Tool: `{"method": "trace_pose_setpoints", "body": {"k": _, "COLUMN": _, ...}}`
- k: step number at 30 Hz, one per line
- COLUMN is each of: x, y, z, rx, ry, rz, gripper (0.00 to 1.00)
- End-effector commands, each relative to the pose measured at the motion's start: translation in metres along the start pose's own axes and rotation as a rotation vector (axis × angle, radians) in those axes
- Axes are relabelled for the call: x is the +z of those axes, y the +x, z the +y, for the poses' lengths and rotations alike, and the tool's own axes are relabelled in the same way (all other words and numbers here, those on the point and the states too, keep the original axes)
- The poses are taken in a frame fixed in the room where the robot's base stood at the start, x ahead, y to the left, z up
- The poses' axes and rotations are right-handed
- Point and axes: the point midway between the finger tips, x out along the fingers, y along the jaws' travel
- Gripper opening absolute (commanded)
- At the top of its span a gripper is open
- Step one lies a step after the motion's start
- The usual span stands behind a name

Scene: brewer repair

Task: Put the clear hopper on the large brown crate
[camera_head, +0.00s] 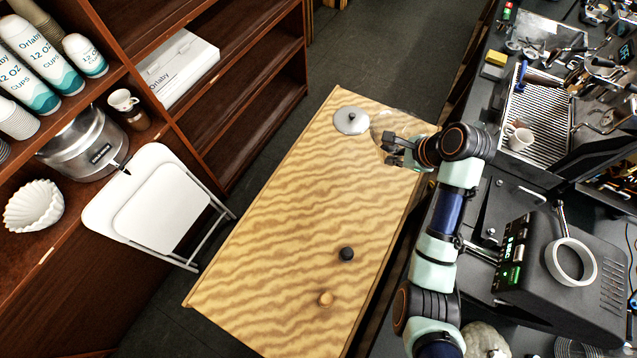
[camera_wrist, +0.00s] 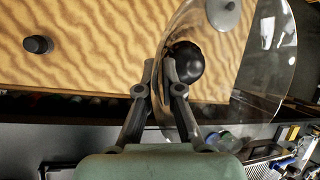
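The clear hopper (camera_head: 392,124) is a see-through bowl, held over the far right corner of the large brown crate (camera_head: 290,200). It fills the right half of the wrist view (camera_wrist: 245,75). My gripper (camera_head: 392,150) is at the hopper's near side. In the wrist view its fingertips (camera_wrist: 161,66) are close together on the hopper's rim. A round black part (camera_wrist: 187,62) shows beside the fingers; I cannot tell if it belongs to the hopper. Whether the hopper touches the crate top is not clear.
The crate's middle is clear. A white folding chair (camera_head: 155,205) stands left; a dark counter (camera_head: 490,195) with a machine is right.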

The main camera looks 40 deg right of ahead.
Motion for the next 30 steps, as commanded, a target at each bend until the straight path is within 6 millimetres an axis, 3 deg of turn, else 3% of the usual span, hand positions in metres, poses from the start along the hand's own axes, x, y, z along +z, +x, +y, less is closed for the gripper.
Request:
{"method": "trace_pose_setpoints", "body": {"k": 10, "x": -0.003, "y": 0.006, "z": 0.003, "rx": -0.001, "ry": 0.001, "rz": 0.0, "gripper": 0.0}}
{"method": "trace_pose_setpoints", "body": {"k": 24, "x": -0.054, "y": 0.122, "z": 0.048, "rx": 0.001, "ry": 0.002, "rz": 0.0, "gripper": 0.0}}
{"method": "trace_pose_setpoints", "body": {"k": 30, "x": -0.061, "y": 0.137, "z": 0.053, "rx": -0.002, "ry": 0.0, "rz": 0.0, "gripper": 0.0}}
